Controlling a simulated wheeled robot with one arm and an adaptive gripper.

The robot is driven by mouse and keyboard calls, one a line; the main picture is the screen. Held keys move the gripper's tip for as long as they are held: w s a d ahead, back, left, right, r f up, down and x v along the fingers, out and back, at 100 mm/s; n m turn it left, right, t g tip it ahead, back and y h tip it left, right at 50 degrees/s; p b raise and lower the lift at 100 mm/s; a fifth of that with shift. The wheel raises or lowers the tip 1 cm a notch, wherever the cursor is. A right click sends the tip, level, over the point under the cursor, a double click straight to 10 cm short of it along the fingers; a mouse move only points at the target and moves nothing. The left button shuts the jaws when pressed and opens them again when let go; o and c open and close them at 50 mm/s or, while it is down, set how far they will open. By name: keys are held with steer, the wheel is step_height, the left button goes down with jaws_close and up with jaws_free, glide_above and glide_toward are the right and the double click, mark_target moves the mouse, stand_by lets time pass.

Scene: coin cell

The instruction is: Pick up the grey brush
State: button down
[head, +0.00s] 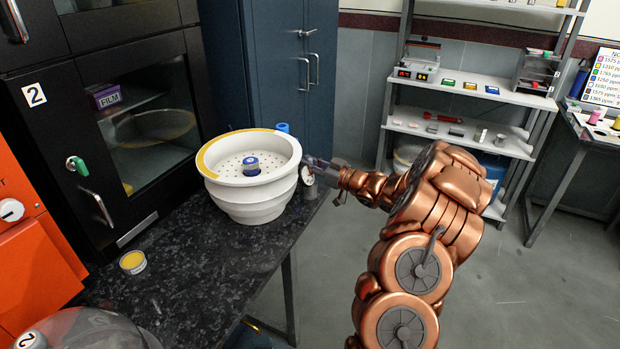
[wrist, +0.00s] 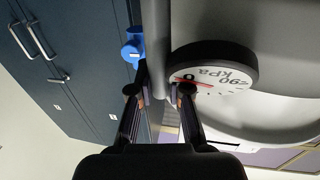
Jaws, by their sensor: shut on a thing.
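My gripper (wrist: 159,92) is at the right side of a white pot-shaped vessel, above the counter's right end; it also shows in the head view (head: 318,168). Its fingers are closed on a slim grey rod (wrist: 157,45), which runs upward between them in the wrist view. The rod may be part of the grey brush, but no bristles show and I cannot tell for sure. Beside the rod is a round pressure gauge marked kPa (wrist: 212,76). No other thing in view is clearly a grey brush.
The white vessel (head: 250,205) stands on the dark speckled counter (head: 190,275) with a blue-topped piece inside. A blue knob (head: 283,127) is at its back rim. A yellow-topped tin (head: 133,262) lies at left. Dark blue cabinets (head: 275,50) stand behind; grey shelves (head: 465,92) are at right.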

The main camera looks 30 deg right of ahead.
steer(key=shift+r, duration=0.1)
step_height(320, 180, up, 10)
steer(key=shift+f+b, duration=0.1)
steer(key=shift+b, duration=0.25)
stand_by(2.6)
